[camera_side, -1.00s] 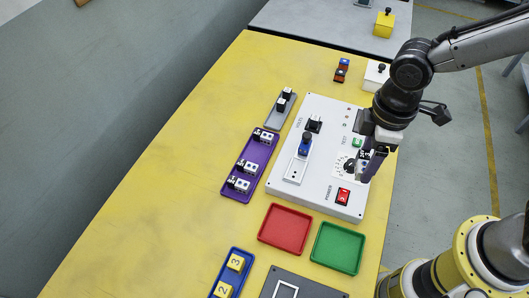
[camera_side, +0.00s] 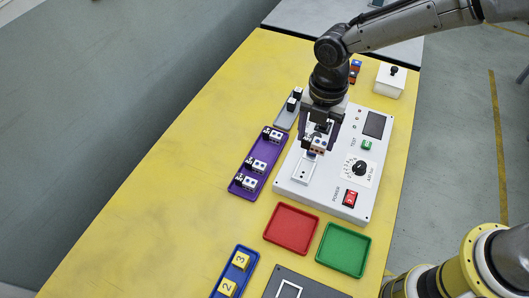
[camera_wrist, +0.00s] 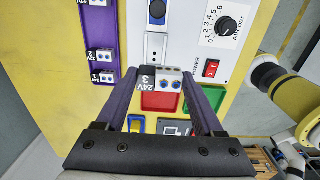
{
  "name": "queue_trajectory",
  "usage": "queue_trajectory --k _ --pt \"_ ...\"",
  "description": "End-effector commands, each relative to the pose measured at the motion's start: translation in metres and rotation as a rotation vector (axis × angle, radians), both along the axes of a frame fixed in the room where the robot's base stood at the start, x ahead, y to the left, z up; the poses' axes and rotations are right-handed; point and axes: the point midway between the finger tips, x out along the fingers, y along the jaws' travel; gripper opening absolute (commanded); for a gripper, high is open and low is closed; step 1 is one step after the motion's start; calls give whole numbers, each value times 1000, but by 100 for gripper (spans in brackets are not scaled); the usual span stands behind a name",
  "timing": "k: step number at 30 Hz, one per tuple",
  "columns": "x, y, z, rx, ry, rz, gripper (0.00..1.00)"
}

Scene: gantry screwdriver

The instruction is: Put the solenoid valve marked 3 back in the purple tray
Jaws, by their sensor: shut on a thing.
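My gripper (camera_side: 318,142) is shut on a solenoid valve (camera_side: 317,147), held over the left part of the white panel. In the wrist view the held valve (camera_wrist: 168,80) is grey with two blue ports and a black label; it reads 24V with what looks like a 3. The purple tray (camera_side: 265,149) lies to the left of the panel, apart from my gripper. It holds three similar valves in a row; the wrist view shows part of the tray (camera_wrist: 104,33) and labels that seem to read 12V.
The white panel (camera_side: 331,194) carries a blue-button fixture (camera_wrist: 157,12), a dial (camera_side: 360,168) and a red power switch (camera_side: 350,198). A red tray (camera_side: 291,229), a green tray (camera_side: 343,249) and a blue tray (camera_side: 249,258) with yellow blocks lie nearer. Left of the purple tray the table is clear.

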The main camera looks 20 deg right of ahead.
Motion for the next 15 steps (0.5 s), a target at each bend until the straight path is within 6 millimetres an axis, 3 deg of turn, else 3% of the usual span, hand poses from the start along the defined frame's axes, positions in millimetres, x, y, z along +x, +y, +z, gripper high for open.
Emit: queue_trajectory --k 5,15 --pt "11 6 -16 -1 1 -3 9" --pt "65 40 -45 1 -1 -5 9"
